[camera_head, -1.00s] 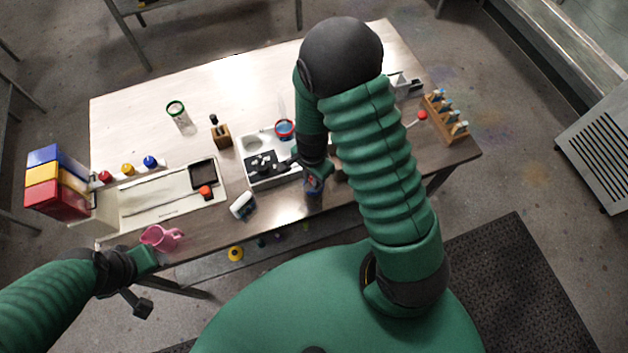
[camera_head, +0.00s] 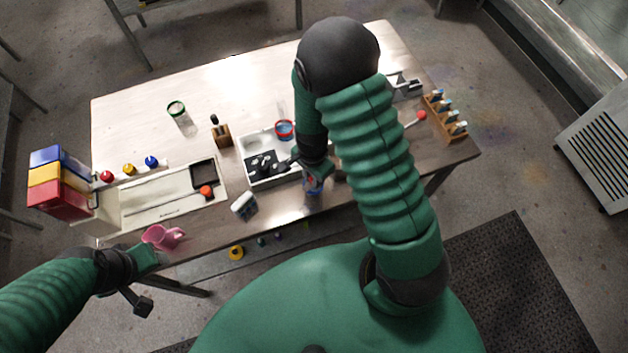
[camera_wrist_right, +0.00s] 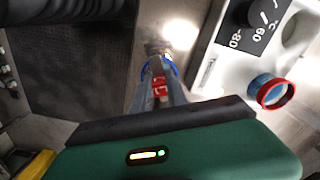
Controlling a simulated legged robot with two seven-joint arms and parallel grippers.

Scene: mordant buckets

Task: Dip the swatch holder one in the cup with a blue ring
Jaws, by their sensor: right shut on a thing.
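My right gripper (camera_wrist_right: 160,88) is shut on a small swatch holder with a red marked part (camera_wrist_right: 159,86). In the right wrist view the holder lines up with the cup with a blue ring (camera_wrist_right: 172,68), whose rim shows behind and around its end. How deep the holder sits in the cup I cannot tell. In the head view my right gripper (camera_head: 314,170) is directly over the blue-ringed cup (camera_head: 314,189), near the table's front edge, and partly hides it. My left gripper (camera_head: 148,260) is beside the pink jug (camera_head: 160,238); its jaws are unclear.
A hot plate (camera_head: 285,178) with a red-ringed cup (camera_head: 284,129) stands left of my right gripper. A wooden rack (camera_head: 449,120) with several holders is at the right.

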